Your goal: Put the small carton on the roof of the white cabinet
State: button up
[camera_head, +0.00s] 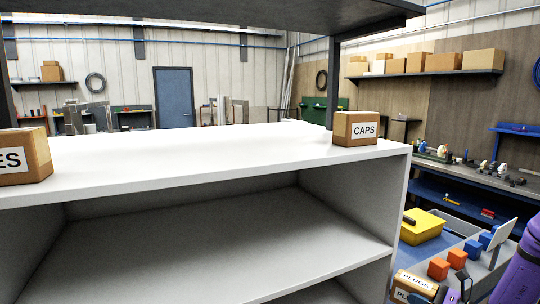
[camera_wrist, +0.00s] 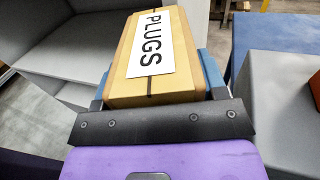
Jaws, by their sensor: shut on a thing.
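The small carton is brown with a white PLUGS label and fills the middle of the wrist view (camera_wrist: 183,75). My gripper (camera_wrist: 155,85) is shut on it, with a blue finger on each side. In the head view, the carton (camera_head: 415,284) is low at the bottom right, right of the white cabinet and well below its roof. Part of it is cut off by the picture's lower edge. The white cabinet (camera_head: 345,195) has a flat roof (camera_head: 215,158) and open shelves below.
A CAPS carton (camera_head: 355,129) stands at the roof's right front corner, another carton (camera_head: 25,157) at its left; the roof between is clear. A dark shelf (camera_head: 230,14) hangs above.

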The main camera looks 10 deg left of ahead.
aim_at(263, 153)
jog(key=k+j, duration=0.1)
jog(key=j, duration=0.25)
jog(key=k+j+z, duration=0.1)
jog(key=j, duration=0.25)
jog(key=k+j, duration=0.15)
jog(key=j, duration=0.2)
jog(key=k+j+z, duration=0.15)
jog(key=j, duration=0.2)
jog(key=k+j, duration=0.1)
jog(key=j, duration=0.25)
